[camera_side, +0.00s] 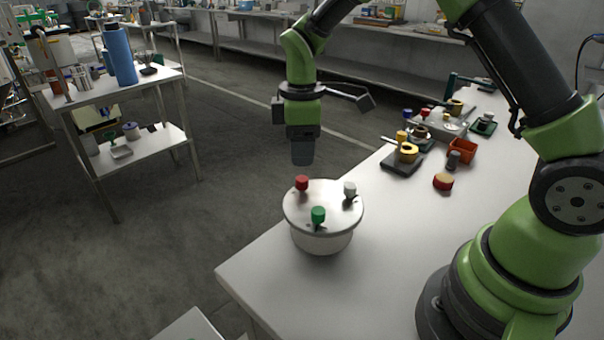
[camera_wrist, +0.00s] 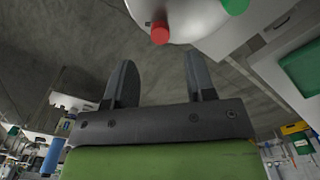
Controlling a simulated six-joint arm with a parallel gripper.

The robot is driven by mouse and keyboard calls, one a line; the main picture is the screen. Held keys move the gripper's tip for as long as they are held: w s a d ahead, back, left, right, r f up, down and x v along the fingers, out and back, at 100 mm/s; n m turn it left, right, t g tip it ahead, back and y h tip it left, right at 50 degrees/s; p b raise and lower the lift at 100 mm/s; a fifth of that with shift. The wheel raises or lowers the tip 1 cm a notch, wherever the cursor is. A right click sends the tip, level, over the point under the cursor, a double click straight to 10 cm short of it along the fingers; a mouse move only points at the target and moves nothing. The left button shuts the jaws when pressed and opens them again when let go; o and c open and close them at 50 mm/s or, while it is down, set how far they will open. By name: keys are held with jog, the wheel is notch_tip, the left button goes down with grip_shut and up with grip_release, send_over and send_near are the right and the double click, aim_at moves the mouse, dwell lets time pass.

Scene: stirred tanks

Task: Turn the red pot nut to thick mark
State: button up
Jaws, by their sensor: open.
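A white pot (camera_side: 322,238) with a round metal lid (camera_side: 330,200) stands near the table's left corner. The red nut (camera_side: 302,183) sits at the lid's back left edge; it also shows in the wrist view (camera_wrist: 160,33). A green nut (camera_side: 318,214) is at the lid's front and a white nut (camera_side: 349,189) at its right. My gripper (camera_side: 302,160) points down just above the red nut, apart from it. In the wrist view its two fingers (camera_wrist: 158,80) are spread with nothing between them. The thick mark cannot be made out.
To the right on the table (camera_side: 270,265) are an orange bin (camera_side: 462,150), a red-topped round piece (camera_side: 443,181), a dark cylinder (camera_side: 453,160) and a black plate with a yellow part (camera_side: 407,153). A steel cart (camera_side: 125,85) with a blue bottle stands apart at left. The table around the pot is clear.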

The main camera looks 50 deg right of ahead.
aim_at(302, 178)
notch_tip(302, 178, down, 6)
jog(key=shift+f, duration=0.15)
jog(key=c, duration=0.9)
jog(key=shift+m, duration=0.3)
jog(key=m, duration=0.5)
jog(key=shift+m, duration=0.3)
jog(key=m, duration=0.5)
jog(key=shift+m, duration=0.4)
